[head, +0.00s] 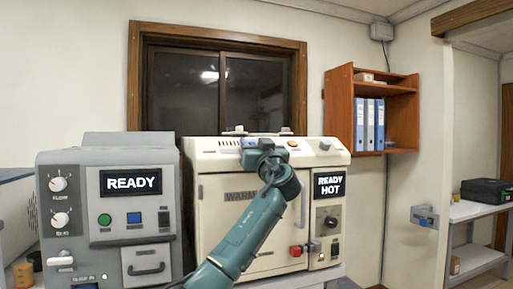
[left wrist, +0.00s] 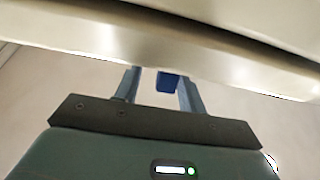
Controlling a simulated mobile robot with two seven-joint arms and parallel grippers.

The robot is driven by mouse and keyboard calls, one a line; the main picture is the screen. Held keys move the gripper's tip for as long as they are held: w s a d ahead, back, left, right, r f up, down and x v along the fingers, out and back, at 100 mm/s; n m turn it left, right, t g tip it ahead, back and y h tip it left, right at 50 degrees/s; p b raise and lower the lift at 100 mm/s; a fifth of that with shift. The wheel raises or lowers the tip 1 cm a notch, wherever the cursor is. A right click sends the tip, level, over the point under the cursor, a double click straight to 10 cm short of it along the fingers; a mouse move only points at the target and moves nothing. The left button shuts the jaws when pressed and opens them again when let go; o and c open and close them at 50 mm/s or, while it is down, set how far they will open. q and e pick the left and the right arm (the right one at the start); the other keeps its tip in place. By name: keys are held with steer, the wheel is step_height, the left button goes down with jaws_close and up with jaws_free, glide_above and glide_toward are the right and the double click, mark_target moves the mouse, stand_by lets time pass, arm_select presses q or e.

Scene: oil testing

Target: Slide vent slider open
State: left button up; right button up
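The vent slider is likely the small blue piece (head: 249,143) on the top front panel of the cream oven (head: 215,215), whose screen reads READY HOT. My left gripper (head: 256,155) is up against that panel at the blue piece; its fingertips are hard to make out in the head view. In the left wrist view, the two fingers (left wrist: 158,74) are apart. A blue block (left wrist: 167,82) shows between them, close to the right finger with a gap on the left. Whether a finger touches it is unclear. My right gripper is out of view.
A grey tester (head: 110,215) reading READY stands left of the oven. A red knob (head: 295,251) and door handle (head: 301,208) stick out of the oven front. A wooden shelf (head: 403,115) with binders hangs at right. A blue-grey wall fixture (head: 424,217) is further right.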

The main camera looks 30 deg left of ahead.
arm_select(q)
steer(key=b+v, duration=0.2)
steer(key=v, duration=1.1)
steer(key=shift+b, duration=0.4)
